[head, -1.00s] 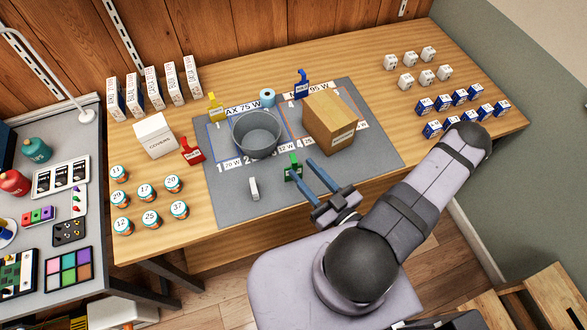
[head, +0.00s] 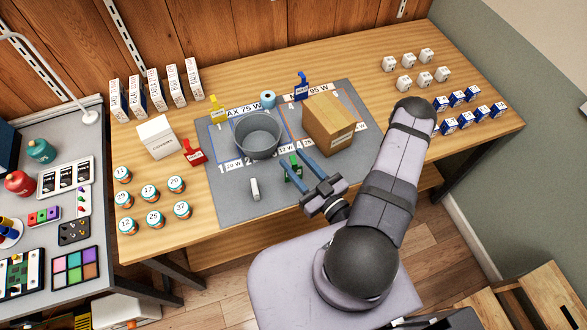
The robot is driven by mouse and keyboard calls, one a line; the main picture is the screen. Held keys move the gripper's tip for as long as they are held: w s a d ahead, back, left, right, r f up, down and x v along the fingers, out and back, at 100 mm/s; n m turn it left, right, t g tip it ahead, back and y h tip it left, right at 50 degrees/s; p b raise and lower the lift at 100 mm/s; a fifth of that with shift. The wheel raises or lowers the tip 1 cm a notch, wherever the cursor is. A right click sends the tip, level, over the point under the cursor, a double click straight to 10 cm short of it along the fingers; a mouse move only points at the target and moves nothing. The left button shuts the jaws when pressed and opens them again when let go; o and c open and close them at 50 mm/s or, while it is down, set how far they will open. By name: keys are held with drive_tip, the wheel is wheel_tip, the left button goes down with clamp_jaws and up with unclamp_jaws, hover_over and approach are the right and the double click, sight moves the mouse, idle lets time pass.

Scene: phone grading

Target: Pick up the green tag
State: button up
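The green tag (head: 293,170) stands upright on the grey mat (head: 232,208), near its front edge and in front of the bucket and the brown box. My gripper (head: 294,161) is open. The left finger covers part of the tag. I cannot tell whether either finger touches it.
A grey bucket (head: 257,136) and a brown box (head: 329,124) stand just behind the tag. A small white object (head: 254,189) stands to its left. Red (head: 194,153), yellow (head: 216,110) and blue (head: 302,88) tags stand around the mat.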

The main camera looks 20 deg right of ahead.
drive_tip(key=shift+w+a, duration=0.2)
drive_tip(key=shift+w, duration=0.3)
clamp_jaws()
drive_tip(key=shift+r, duration=0.1)
wheel_tip(320, 180, up, 10)
drive_tip(key=p, duration=0.9)
